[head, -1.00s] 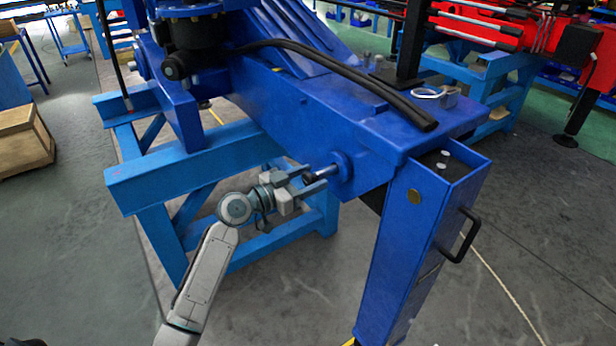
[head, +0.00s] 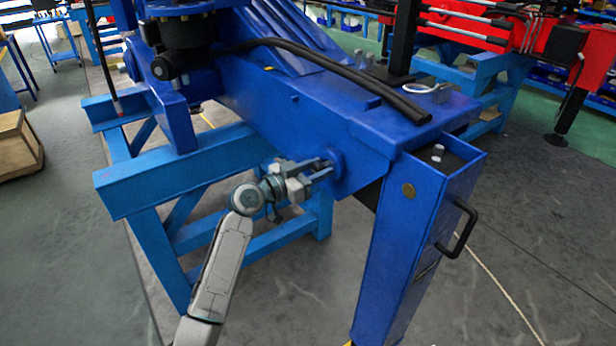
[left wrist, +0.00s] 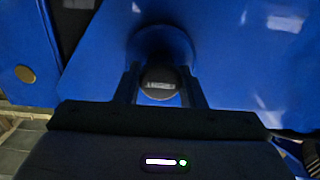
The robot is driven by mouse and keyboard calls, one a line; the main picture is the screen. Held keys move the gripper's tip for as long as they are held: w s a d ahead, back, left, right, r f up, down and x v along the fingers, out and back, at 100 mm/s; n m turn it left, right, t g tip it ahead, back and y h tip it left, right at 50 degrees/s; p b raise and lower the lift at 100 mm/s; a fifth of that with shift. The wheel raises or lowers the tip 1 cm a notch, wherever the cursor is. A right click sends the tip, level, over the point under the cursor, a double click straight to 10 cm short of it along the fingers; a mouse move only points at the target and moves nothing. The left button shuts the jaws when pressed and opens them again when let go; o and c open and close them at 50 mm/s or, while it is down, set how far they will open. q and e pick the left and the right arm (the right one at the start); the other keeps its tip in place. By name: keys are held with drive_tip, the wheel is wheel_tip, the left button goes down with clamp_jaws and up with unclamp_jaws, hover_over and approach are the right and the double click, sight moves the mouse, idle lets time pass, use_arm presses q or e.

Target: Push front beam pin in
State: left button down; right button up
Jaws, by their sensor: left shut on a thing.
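The front beam pin (left wrist: 160,84) shows end-on in the left wrist view, a round grey end at the mouth of a blue collar (left wrist: 160,45) on the beam. The collar also shows in the head view (head: 338,164) on the side of the blue beam (head: 310,115). My left gripper (head: 322,168) is at the collar, its fingers on either side of the pin. In the left wrist view the fingers (left wrist: 159,88) are shut on the pin end. In the head view the fingers mostly hide the pin. My right gripper is not in view.
A blue leg (head: 405,235) with a black handle (head: 462,230) stands right of the collar. A light-blue stand (head: 180,170) is behind and left of my left arm. A black hose (head: 340,75) lies on the beam. Open grey floor is in front.

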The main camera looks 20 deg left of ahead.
use_arm(q)
drive_tip(key=c, duration=1.2)
unclamp_jaws()
drive_tip(key=shift+r, duration=0.1)
drive_tip(key=shift+o, duration=0.9)
drive_tip(key=shift+w+d, duration=0.2)
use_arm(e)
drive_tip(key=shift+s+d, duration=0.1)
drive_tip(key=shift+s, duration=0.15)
use_arm(q)
drive_tip(key=shift+s+a, duration=0.25)
drive_tip(key=shift+s+a+f+b, duration=0.2)
drive_tip(key=shift+s+a+b, duration=0.1)
drive_tip(key=shift+s+a, duration=0.15)
drive_tip(key=shift+s+a+f+b, duration=0.15)
drive_tip(key=shift+s+a+b, duration=0.15)
drive_tip(key=shift+s, duration=0.25)
drive_tip(key=b+v, duration=0.2)
drive_tip(key=v, duration=0.5)
drive_tip(key=shift+s+a+r, duration=0.2)
drive_tip(key=shift+s+r, duration=0.05)
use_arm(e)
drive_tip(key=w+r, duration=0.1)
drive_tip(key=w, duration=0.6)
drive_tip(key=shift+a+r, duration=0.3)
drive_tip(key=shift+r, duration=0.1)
